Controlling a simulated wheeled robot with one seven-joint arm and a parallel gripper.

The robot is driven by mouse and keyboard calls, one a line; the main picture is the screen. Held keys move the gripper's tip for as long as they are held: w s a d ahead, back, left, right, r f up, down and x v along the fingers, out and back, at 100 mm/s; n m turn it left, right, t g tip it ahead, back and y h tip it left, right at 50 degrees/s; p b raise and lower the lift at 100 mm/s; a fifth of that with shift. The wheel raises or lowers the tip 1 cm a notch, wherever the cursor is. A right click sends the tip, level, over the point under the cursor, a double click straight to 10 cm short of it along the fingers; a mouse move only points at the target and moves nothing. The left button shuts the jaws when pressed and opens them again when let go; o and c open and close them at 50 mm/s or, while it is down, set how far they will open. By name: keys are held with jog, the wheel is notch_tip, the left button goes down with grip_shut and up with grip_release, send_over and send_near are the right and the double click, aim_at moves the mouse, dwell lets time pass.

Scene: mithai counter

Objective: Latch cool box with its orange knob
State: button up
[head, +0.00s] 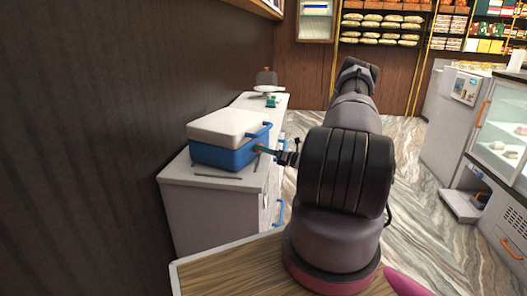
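The cool box has a blue body (222,158) and a white lid (228,124). It stands on the left grey counter, and the lid lies over the body. A small orange part, which looks like the knob (262,149), shows at the right end of the box. My gripper (277,154) is at that end, close beside the orange part. The fingers are too small and dark to tell whether they touch it or are open or shut. The latch itself is too small to make out.
The grey counter (213,219) runs along the dark wall, with blue handles on its front. A scale-like item (268,89) stands farther back on it. Thin dark strips lie beside the box. Marble floor (412,190) is open to the right, before a glass display case (502,125).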

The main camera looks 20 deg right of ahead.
jog(key=v, duration=1.1)
jog(key=shift+w, duration=0.1)
